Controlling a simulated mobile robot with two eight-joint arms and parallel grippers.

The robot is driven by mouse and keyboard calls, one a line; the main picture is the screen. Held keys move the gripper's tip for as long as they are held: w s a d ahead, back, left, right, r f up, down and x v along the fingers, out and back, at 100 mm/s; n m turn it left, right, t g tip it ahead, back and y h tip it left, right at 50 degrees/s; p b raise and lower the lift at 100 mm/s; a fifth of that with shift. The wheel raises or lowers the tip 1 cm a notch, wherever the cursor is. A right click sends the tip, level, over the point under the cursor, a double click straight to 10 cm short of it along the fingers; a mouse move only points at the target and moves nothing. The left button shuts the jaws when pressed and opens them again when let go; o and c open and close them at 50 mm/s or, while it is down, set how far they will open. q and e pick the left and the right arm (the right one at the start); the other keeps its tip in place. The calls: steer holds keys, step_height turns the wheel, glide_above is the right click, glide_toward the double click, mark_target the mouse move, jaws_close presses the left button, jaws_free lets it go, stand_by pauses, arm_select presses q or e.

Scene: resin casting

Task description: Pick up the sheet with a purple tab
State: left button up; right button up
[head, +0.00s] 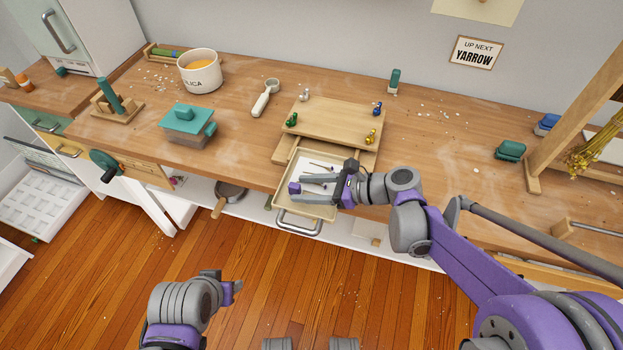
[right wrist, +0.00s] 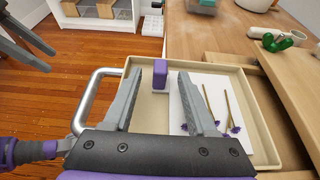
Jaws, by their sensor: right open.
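A white sheet (right wrist: 188,108) lies in the pulled-out tray drawer (right wrist: 113,120). At its edge stands a purple block-like tab (right wrist: 158,76), which shows at the drawer's left side in the head view (head: 294,188). My right gripper (right wrist: 160,72) is open over the drawer, its fingers either side of the tab; I cannot tell whether they touch it. Two dried stems with purple flowers (right wrist: 231,112) lie on the sheet. In the head view, the right gripper (head: 300,187) hides part of the sheet. My left gripper's two fingers (right wrist: 50,60) show apart in the right wrist view, away from the drawer.
The drawer has a metal handle (head: 298,226) at its front and a wooden press board (head: 330,122) with coloured knobs above it. Open floor lies in front.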

steer(key=x, duration=0.2)
steer(key=shift+a+f, duration=0.15)
steer(key=shift+a, duration=0.05)
jaws_close()
